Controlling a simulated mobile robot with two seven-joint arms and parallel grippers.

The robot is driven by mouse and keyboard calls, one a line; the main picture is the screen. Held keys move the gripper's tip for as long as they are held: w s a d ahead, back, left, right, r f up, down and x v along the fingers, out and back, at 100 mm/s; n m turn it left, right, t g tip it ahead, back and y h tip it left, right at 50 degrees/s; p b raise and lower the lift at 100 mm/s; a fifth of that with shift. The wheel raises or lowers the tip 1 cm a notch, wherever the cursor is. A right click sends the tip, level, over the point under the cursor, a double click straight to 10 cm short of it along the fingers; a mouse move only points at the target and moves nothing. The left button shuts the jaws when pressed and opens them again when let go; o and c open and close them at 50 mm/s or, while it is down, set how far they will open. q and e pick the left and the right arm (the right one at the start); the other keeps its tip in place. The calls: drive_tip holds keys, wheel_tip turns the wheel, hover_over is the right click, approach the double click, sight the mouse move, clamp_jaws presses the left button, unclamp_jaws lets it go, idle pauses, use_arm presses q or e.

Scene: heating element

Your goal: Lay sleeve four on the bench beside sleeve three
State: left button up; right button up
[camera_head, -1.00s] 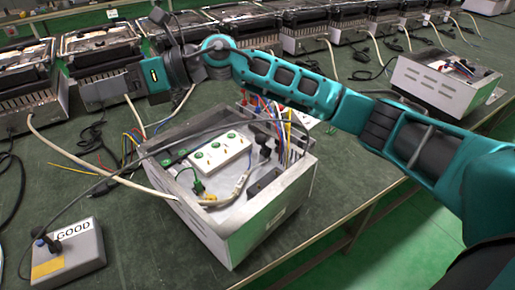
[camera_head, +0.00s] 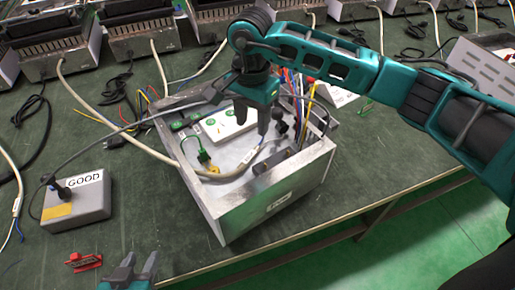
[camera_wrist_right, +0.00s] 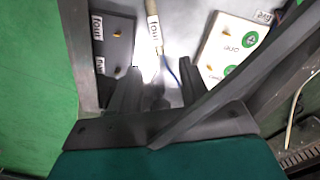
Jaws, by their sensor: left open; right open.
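A pale sleeve with black lettering that appears to read "four" (camera_wrist_right: 152,12) sits on a cable in the right wrist view. Its wires run down between the fingers of my right gripper (camera_wrist_right: 160,70). In the head view my right gripper (camera_head: 253,115) hangs fingers-down over the open metal box (camera_head: 268,208), open and with nothing gripped. A pale sleeve (camera_head: 252,154) on the cable shows just below it. My left gripper (camera_head: 133,268) is open at the bottom edge, over the bench (camera_head: 145,210). I cannot make out sleeve three.
A grey box marked GOOD (camera_head: 75,205) stands at the left. A small red part (camera_head: 84,262) lies near the left gripper. The box holds a white terminal block (camera_head: 225,122) and several wires. A thick pale cable (camera_head: 100,120) crosses its rim.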

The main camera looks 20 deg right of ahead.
sight(255, 148)
wheel_tip(255, 148, down, 3)
drive_tip(key=shift+f, duration=0.2)
drive_tip(key=shift+d+f, duration=0.15)
drive_tip(key=shift+f, duration=1.2)
drive_tip(key=shift+d+f, duration=0.15)
drive_tip(key=shift+f, duration=1.15)
drive_tip(key=shift+c, duration=0.4)
clamp_jaws()
